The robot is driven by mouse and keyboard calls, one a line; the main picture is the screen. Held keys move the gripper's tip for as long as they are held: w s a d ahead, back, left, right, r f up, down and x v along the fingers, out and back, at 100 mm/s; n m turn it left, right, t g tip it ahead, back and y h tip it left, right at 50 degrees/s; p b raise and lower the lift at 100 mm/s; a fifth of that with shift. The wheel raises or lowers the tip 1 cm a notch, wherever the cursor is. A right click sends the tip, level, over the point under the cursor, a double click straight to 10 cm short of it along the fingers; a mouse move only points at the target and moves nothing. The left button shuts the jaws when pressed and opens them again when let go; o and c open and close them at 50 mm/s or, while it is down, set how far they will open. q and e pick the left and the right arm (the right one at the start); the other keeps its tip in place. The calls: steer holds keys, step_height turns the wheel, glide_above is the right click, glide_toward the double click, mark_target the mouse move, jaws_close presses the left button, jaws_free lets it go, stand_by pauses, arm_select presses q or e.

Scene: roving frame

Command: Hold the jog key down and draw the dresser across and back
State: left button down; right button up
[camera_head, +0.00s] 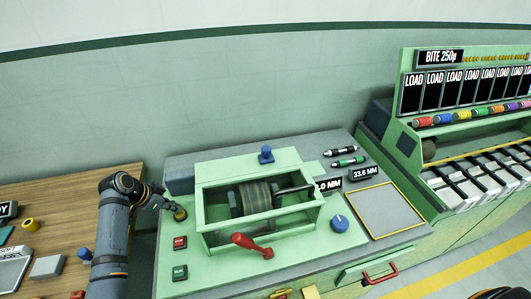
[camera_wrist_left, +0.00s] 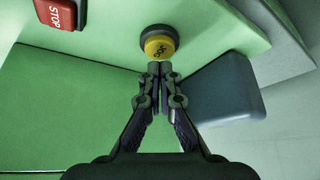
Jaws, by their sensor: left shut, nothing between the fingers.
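The jog key (camera_wrist_left: 160,47) is a round yellow button on a dark collar, at the top middle of the left wrist view. It also shows in the head view (camera_head: 180,214), at the left of the green machine. My left gripper (camera_wrist_left: 160,68) is shut and empty, its tips at the key's near edge. I cannot tell whether the tips press it. A red-handled lever (camera_head: 252,245) sticks out at the front of the machine's open green housing (camera_head: 222,236), which holds a dark ribbed roller (camera_head: 255,197). I cannot tell for sure which part is the dresser. My right gripper is not in view.
A red STOP button (camera_head: 180,242) and a green RUN button (camera_head: 180,273) sit below the jog key. A blue knob (camera_head: 340,223) and an empty square tray (camera_head: 384,207) are to the right. A wooden bench (camera_head: 55,194) stands at the left.

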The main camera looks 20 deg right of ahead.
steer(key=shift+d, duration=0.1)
arm_select(q)
steer(key=shift+f+b, duration=0.55)
steer(key=shift+f, duration=0.4)
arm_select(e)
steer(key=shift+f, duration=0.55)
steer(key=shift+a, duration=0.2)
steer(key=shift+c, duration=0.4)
